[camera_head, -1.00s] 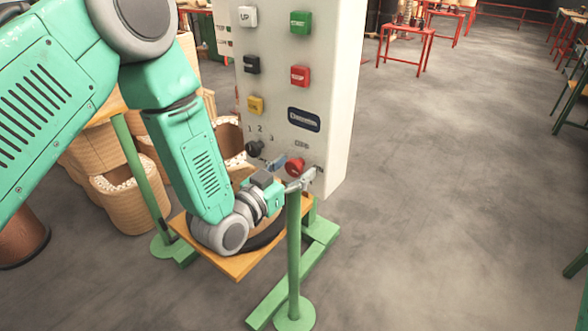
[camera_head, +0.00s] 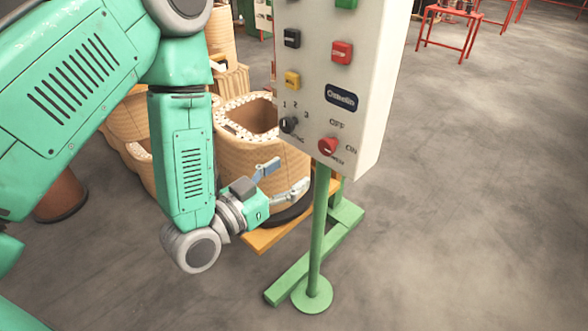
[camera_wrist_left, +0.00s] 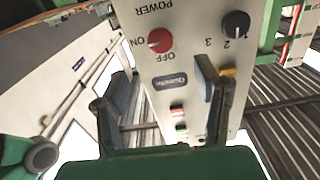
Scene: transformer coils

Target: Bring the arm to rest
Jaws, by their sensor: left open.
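My left arm comes in from the left in the head view, and its gripper (camera_head: 282,178) is open and empty. It sits left of and below the control panel's red knob, apart from the panel. The control panel (camera_head: 370,95) is a white box on a green post, with several coloured buttons, a black selector knob (camera_head: 289,125) and a red OFF/ON knob (camera_head: 327,146). In the left wrist view the open fingers (camera_wrist_left: 155,95) frame the panel, with the red knob (camera_wrist_left: 160,40) and the black knob (camera_wrist_left: 236,24) beyond the fingertips. My right gripper is not in view.
A wooden coil (camera_head: 255,160) stands on an orange board (camera_head: 262,238) right behind the gripper. The panel's green post (camera_head: 318,235) and foot are to the right. More coils are behind my arm. Open concrete floor (camera_head: 480,200) lies to the right, with red tables far back.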

